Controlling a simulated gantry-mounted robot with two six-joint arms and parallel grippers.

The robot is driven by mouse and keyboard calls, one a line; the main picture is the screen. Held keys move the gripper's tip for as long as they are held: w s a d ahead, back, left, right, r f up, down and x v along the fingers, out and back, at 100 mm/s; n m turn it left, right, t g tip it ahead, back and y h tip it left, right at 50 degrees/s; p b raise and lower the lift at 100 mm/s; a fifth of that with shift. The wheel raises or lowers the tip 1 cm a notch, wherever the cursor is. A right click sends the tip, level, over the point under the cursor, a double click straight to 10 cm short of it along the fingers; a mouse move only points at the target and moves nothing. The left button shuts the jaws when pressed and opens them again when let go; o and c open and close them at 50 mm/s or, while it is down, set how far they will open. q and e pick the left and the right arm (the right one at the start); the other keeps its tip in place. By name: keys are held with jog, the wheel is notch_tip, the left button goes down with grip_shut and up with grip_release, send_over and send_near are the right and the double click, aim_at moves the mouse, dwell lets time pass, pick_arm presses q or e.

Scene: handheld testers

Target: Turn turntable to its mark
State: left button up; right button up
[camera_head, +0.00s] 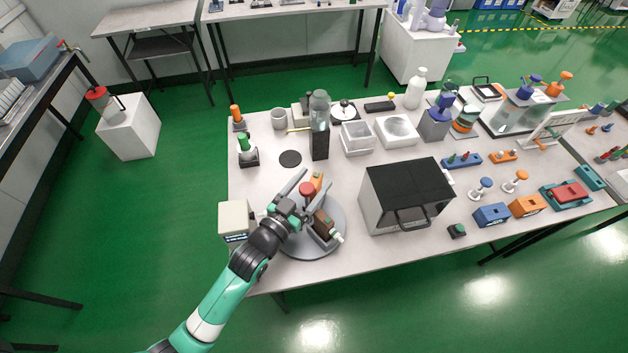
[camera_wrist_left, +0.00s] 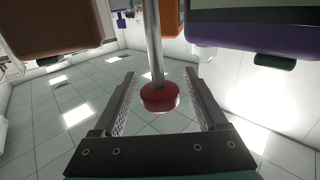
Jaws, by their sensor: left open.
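The turntable is a grey disc (camera_head: 297,249) near the front edge of the table, left of the black-topped oven. It carries handheld testers, an orange one (camera_head: 317,180) toward the back and a brown one (camera_head: 322,222) toward the front. A red knob (camera_head: 306,188) stands up among them; in the left wrist view the red knob (camera_wrist_left: 160,97) sits on a metal post. My left gripper (camera_head: 314,181) is over the turntable. Its fingers are open, one on each side of the knob, with gaps visible. I cannot make out the mark. My right gripper is not in view.
A black-topped oven (camera_head: 408,185) stands close on the right. A cream box with a display (camera_head: 235,219) is on the left. A tall dark grinder-like bottle (camera_head: 319,125) and a clear tray (camera_head: 357,138) are behind.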

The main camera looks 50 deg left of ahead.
pick_arm(q)
jog(key=shift+w+a, duration=0.1)
jog(key=shift+w, duration=0.45)
grip_shut()
dwell(1.0)
